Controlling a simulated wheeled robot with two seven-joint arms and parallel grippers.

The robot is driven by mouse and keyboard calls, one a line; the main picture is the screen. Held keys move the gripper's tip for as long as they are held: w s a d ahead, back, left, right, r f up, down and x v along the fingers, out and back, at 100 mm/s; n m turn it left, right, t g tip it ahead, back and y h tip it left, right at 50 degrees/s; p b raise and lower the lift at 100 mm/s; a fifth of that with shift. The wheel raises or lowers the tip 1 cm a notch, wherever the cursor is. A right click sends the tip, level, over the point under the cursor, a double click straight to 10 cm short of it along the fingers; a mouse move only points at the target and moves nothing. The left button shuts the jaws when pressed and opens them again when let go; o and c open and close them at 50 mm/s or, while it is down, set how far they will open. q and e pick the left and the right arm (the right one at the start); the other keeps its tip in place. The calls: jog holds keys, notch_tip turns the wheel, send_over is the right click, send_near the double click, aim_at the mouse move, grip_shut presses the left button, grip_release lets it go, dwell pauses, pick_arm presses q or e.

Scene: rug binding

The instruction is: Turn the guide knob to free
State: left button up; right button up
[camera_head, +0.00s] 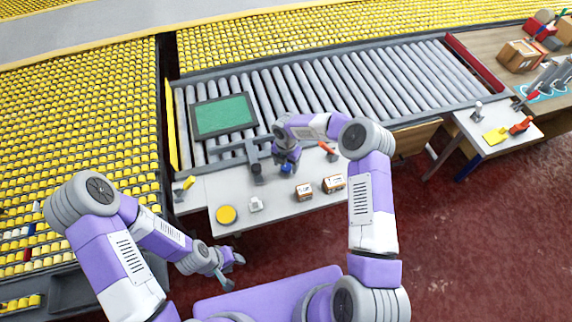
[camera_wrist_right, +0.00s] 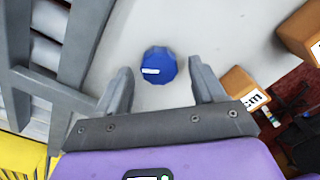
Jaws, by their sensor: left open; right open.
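A round blue knob (camera_wrist_right: 158,66) with a small white mark stands on the pale table top. In the right wrist view it lies between and just beyond the two fingertips of my right gripper (camera_wrist_right: 162,78), which is open with a gap on each side of the knob. In the head view the knob (camera_head: 287,169) shows just below my right gripper (camera_head: 287,158), partly hidden by it. The white mark lies left of the knob's middle in the wrist view; I cannot read any label beside it. My left gripper (camera_head: 229,269) is open and empty, in front of the table over the red floor.
The table (camera_head: 290,207) also holds two small cardboard boxes (camera_head: 304,192), (camera_head: 333,183), a yellow disc (camera_head: 226,214), a small white item (camera_head: 256,204) and an orange-handled tool (camera_head: 327,148). A roller conveyor with a green panel (camera_head: 224,115) lies behind. A side table (camera_head: 497,128) stands at right.

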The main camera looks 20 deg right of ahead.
jog(key=shift+f, duration=0.65)
jog(key=c, duration=1.1)
jog(key=shift+o, duration=0.2)
